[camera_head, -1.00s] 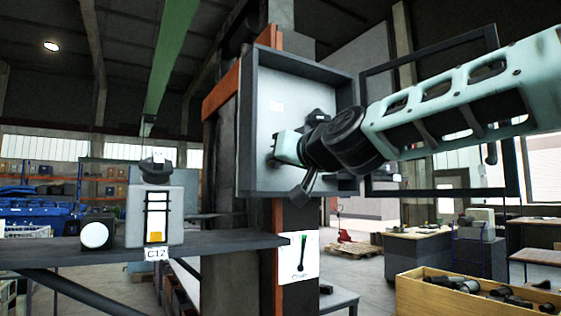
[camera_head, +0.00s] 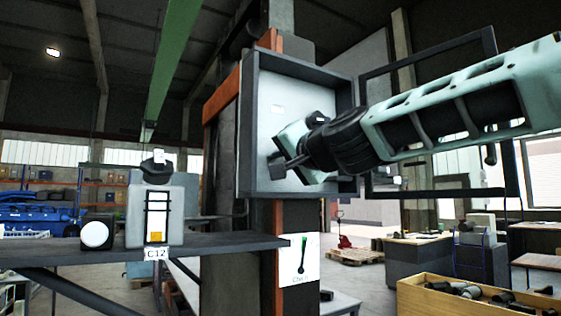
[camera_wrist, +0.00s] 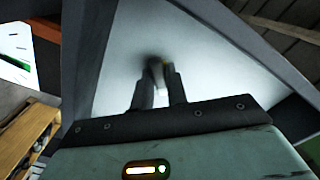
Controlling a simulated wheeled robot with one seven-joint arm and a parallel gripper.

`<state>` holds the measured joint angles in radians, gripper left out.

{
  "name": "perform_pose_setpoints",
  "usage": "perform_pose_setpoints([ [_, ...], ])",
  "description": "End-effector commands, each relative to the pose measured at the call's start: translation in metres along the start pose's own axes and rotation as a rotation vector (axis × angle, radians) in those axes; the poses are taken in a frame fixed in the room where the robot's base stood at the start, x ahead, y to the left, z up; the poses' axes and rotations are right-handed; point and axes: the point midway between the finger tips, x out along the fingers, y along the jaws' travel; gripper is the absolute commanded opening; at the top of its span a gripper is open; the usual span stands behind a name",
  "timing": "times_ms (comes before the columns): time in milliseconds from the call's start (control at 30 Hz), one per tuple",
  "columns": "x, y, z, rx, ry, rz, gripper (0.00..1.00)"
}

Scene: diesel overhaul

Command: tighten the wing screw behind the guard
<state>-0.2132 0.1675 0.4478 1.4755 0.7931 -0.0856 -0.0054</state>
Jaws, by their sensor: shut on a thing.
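A grey open-fronted box (camera_head: 247,125) is fixed to a column, with a pale back panel (camera_head: 272,90). A dark rectangular frame, seemingly the guard (camera_head: 508,180), stands swung open to the box's right. My gripper (camera_head: 276,170) reaches into the box from the right, close to the back panel. In the wrist view my gripper (camera_wrist: 158,72) has its two dark fingers near together at the panel, shut on a small blurred piece, seemingly the wing screw (camera_wrist: 158,68). Its wings cannot be made out, and the head view does not show it clearly.
A dark shelf (camera_head: 60,256) at left bears a grey unit (camera_head: 180,190) labelled C12 and a round white lamp (camera_head: 95,235). A card (camera_head: 299,262) hangs below the box. A wooden crate of parts (camera_head: 420,297) is at lower right. The box walls closely surround my gripper.

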Motion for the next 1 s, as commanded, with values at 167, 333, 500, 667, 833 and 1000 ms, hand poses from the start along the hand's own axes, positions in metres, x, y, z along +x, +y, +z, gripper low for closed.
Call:
perform_pose_setpoints([
  [167,0.0002,0.0007,0.0005,0.089,0.0,0.0,0.0],
  [333,0.0005,0.0007,0.0005,0.361,0.001,0.0,0.0],
  [500,0.0006,0.0001,-0.0001,0.439,0.001,0.0,0.0],
  [667,0.0006,0.0001,-0.0001,0.437,0.001,0.0,0.0],
  [833,0.0008,0.0006,0.0003,0.635,0.001,-0.001,0.0],
  [1000,0.0009,-0.0001,-0.0001,0.702,0.001,0.0,0.43],
])
